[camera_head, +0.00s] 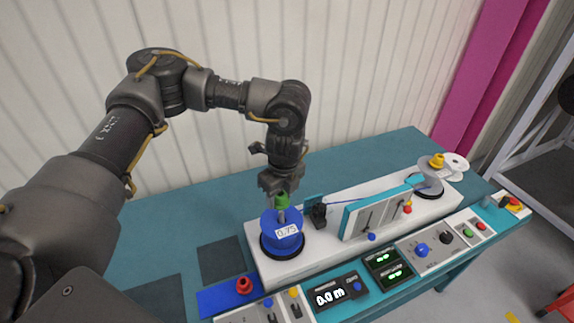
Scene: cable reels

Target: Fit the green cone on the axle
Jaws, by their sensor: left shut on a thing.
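My left gripper (279,190) points down over the blue reel (283,236). It is shut on the green cone (282,200), a small green piece just below the fingers. The grey axle (282,216) stands up from the middle of the blue reel, directly under the cone. The cone is at or very near the axle's top; I cannot tell whether it touches. The reel carries a white label reading 0.75 and sits on the left end of the white machine. My right gripper is not in view.
A white reel with a yellow cone (437,161) stands at the machine's right end. A teal-and-white guide panel (377,210) rises between the reels. A red cone (244,286) sits on a blue pad at front left. Control panels line the front. The teal table (218,200) is clear behind.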

